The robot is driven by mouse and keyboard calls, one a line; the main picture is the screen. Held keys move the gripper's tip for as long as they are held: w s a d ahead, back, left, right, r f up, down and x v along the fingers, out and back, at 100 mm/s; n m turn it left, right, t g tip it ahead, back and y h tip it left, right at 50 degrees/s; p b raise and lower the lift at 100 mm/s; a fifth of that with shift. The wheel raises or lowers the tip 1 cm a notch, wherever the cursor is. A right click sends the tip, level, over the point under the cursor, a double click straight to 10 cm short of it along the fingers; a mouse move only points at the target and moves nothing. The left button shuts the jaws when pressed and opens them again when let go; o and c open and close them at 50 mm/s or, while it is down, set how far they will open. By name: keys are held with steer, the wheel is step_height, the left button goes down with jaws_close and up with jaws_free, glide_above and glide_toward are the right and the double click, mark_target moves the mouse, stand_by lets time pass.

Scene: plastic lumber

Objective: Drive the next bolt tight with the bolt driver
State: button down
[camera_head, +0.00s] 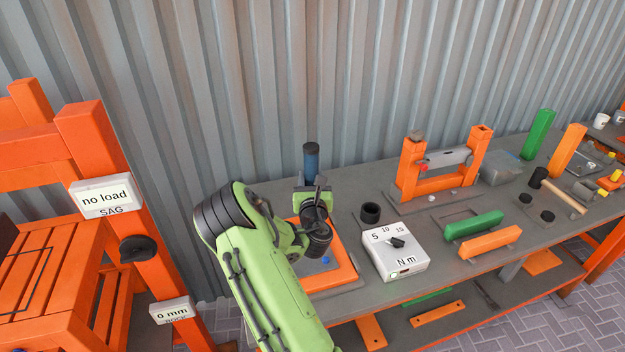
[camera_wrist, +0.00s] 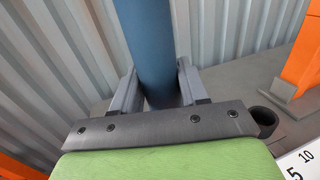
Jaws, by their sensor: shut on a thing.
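The bolt driver is a blue cylinder with a dark top (camera_head: 311,160), upright above the orange workpiece (camera_head: 346,262) on the bench. In the wrist view the blue driver (camera_wrist: 150,45) stands between both fingers. My gripper (camera_head: 312,189) is shut on it; it also shows in the wrist view (camera_wrist: 156,88). The driver's lower end is hidden behind my arm, so I cannot tell whether it touches a bolt. A small blue bolt head (camera_head: 326,260) shows on the workpiece, right of my wrist. A white torque box (camera_head: 396,264) marked 5, 10, 15 and N m has a black knob.
An empty black ring holder (camera_head: 370,213) stands right of my gripper. An orange frame (camera_head: 408,170) stands behind the green bar (camera_head: 474,225) and orange bar (camera_head: 490,242). An orange rack (camera_head: 105,160) with "no load" and "0 mm" displays stands left. A corrugated wall closes the back.

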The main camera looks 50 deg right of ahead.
step_height(320, 180, down, 6)
steer(key=b, duration=0.5)
steer(key=shift+r, duration=0.2)
steer(key=shift+f+b, duration=0.65)
steer(key=shift+b, duration=0.05)
stand_by(1.1)
steer(key=shift+s+a+f+b, duration=0.1)
steer(key=shift+s+f+b, duration=0.05)
steer(key=shift+f+b, duration=0.55)
stand_by(0.9)
